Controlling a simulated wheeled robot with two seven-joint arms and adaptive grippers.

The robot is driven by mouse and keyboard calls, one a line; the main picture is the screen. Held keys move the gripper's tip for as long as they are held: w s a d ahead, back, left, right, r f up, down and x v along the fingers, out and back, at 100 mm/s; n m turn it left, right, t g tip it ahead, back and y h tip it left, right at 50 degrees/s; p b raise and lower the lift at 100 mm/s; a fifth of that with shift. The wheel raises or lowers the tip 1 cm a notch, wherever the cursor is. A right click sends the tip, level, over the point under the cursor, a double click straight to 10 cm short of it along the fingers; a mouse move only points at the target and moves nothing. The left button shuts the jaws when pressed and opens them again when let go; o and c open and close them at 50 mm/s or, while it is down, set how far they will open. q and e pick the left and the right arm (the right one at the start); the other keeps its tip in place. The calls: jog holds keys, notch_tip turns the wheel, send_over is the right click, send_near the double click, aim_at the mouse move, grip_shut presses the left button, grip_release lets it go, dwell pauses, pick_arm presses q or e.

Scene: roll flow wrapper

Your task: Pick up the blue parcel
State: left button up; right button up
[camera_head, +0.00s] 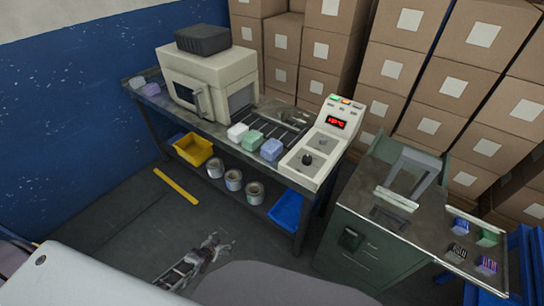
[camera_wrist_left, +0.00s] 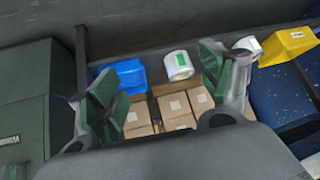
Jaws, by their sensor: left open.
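The blue parcel (camera_head: 271,150) is a small rounded block on the rollers, at the near end of the row beside the control panel. A green parcel (camera_head: 251,140) and a white parcel (camera_head: 237,132) lie left of it. My left gripper (camera_head: 214,246) is low over the floor in front of the table, well below and apart from the blue parcel. In the left wrist view its two fingers (camera_wrist_left: 157,68) stand wide apart with nothing held between them. The blue parcel does not show in that view. My right gripper is not in view.
The wrapper machine (camera_head: 210,80) stands behind the parcels and the control panel (camera_head: 325,145) to their right. The lower shelf holds a yellow bin (camera_head: 193,149), several rolls (camera_head: 233,180) and a blue bin (camera_head: 287,210). A green cabinet (camera_head: 360,250) stands at right.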

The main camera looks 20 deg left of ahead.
pick_arm(q)
jog(key=w+d+r+t+h+b, duration=0.2)
jog(key=w+r+t+b, duration=0.4)
jog(key=w+r, duration=1.15)
jog(key=w+d+r+m+t+h+b, duration=0.1)
jog(key=d+r+h+b, duration=0.1)
jog(key=r, duration=0.7)
jog(key=w+d+r+m+t+h+b, duration=0.1)
jog(key=d+r+b, duration=0.4)
jog(key=r, duration=0.5)
jog(key=shift+d+m+h, duration=0.3)
jog(key=shift+m+h, duration=0.2)
jog(key=shift+h, duration=0.4)
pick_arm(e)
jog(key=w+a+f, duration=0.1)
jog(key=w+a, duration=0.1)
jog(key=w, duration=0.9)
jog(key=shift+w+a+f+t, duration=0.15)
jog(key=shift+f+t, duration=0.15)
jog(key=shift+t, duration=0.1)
pick_arm(q)
jog(key=shift+w, duration=0.2)
